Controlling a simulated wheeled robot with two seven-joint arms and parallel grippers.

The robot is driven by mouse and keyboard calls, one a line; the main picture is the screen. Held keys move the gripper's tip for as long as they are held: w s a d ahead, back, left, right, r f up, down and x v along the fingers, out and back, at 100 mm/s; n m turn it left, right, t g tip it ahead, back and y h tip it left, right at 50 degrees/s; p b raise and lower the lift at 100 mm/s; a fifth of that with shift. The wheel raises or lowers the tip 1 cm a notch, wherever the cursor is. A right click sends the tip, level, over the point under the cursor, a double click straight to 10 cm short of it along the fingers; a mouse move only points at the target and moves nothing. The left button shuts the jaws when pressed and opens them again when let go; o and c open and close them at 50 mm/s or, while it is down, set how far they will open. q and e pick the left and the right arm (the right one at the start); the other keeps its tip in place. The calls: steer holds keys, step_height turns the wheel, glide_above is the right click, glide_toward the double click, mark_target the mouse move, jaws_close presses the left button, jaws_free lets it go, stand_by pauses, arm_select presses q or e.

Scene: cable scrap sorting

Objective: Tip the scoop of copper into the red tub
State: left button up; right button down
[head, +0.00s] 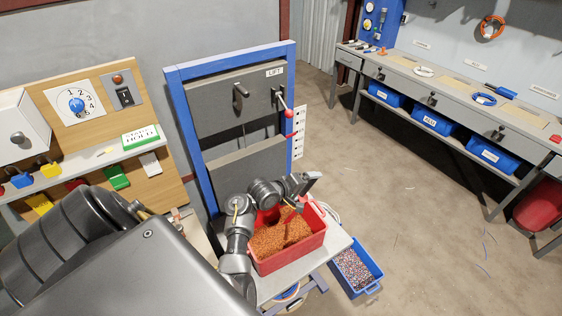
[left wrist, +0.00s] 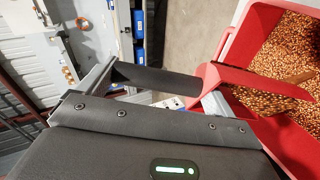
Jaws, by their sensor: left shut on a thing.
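The red tub (head: 292,258) stands on a small pale table and holds a broad heap of copper granules (head: 280,235). My left gripper (head: 303,199) is over the tub's far side. In the left wrist view its jaws are shut on the dark handle (left wrist: 160,81) of the red scoop (left wrist: 238,76). The scoop is at the tub, whose red wall (left wrist: 240,30) and granules show at the right. Darker granules (left wrist: 262,100) lie by the scoop's red edge; I cannot tell whether they are in the scoop or in the tub. My right gripper is not in view.
The small table (head: 268,291) has little free top around the tub. A blue bin (head: 369,286) of mixed scrap is beside it, lower. A blue-framed lift panel (head: 176,130) stands behind. A workbench (head: 460,95) with blue bins is at the right; the floor between is mostly clear.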

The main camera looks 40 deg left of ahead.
arm_select(q)
steer(key=shift+a, duration=0.1)
steer(key=shift+s+a+r+n+t+h, duration=0.2)
steer(key=shift+s+a+t, duration=0.25)
steer(key=shift+s, duration=0.15)
steer(key=shift+s+a+r+n+t+h, duration=0.1)
steer(key=shift+s+a+r+t+h, duration=0.1)
steer(key=shift+s+a+t, duration=0.3)
steer(key=shift+s+d, duration=0.1)
steer(key=shift+s+a+n+t+h, duration=0.35)
steer(key=shift+s+a+t, duration=0.4)
steer(key=shift+s+a, duration=0.35)
steer(key=shift+s+d, duration=0.1)
steer(key=shift+s, duration=0.1)
steer(key=shift+s+a+f+n+t+h+b, duration=0.1)
steer(key=shift+s+a+n+t+h+b, duration=0.25)
steer(key=shift+s+a+t, duration=0.5)
steer(key=shift+d, duration=0.1)
stand_by(0.4)
